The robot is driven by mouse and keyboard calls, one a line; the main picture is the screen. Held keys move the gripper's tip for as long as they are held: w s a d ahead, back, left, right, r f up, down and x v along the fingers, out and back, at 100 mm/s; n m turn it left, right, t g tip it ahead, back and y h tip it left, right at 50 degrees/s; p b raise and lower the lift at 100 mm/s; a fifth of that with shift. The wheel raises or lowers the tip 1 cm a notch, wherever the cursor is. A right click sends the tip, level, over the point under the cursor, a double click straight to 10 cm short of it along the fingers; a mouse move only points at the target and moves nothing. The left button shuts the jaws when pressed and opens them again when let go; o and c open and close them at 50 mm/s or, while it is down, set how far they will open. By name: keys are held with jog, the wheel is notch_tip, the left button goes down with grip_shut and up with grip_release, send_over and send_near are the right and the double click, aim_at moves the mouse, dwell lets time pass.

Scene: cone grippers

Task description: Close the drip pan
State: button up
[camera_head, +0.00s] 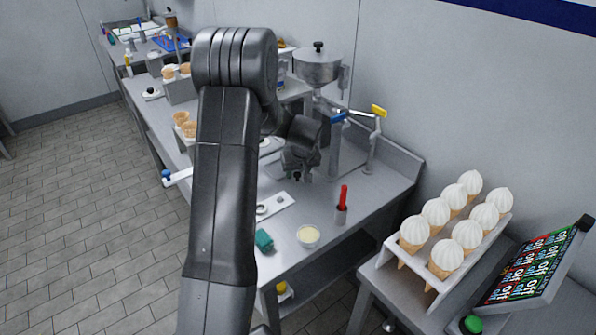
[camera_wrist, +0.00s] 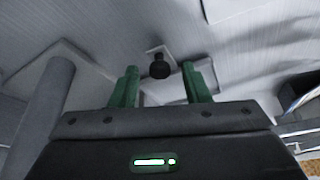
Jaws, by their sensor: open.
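My gripper (camera_head: 297,176) is over the steel counter, in front of the metal machine with the hopper. In the wrist view its two green fingers (camera_wrist: 161,68) are apart, with nothing held between them. A dark round knob (camera_wrist: 160,70) on a small light plate shows between and beyond the fingertips. It appears apart from both fingers. I cannot tell for certain that this knob belongs to the drip pan. In the head view my arm and gripper hide the area under the machine, and the drip pan cannot be made out.
The machine's hopper (camera_head: 318,68) and blue (camera_head: 338,117) and yellow (camera_head: 379,110) levers stand behind my gripper. A red-handled tool in a holder (camera_head: 341,208), a small bowl (camera_head: 308,236) and a green item (camera_head: 264,240) occupy the near counter. A cone rack (camera_head: 398,262) stands right.

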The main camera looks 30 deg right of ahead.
grip_shut()
jog(key=shift+w+a+b, duration=0.15)
jog(key=shift+w+b, duration=0.2)
jog(key=shift+w, duration=1.75)
jog(key=shift+r, duration=0.15)
grip_release()
jog(key=b+v, duration=0.2)
jog(key=v, duration=1.1)
jog(key=shift+r, duration=0.3)
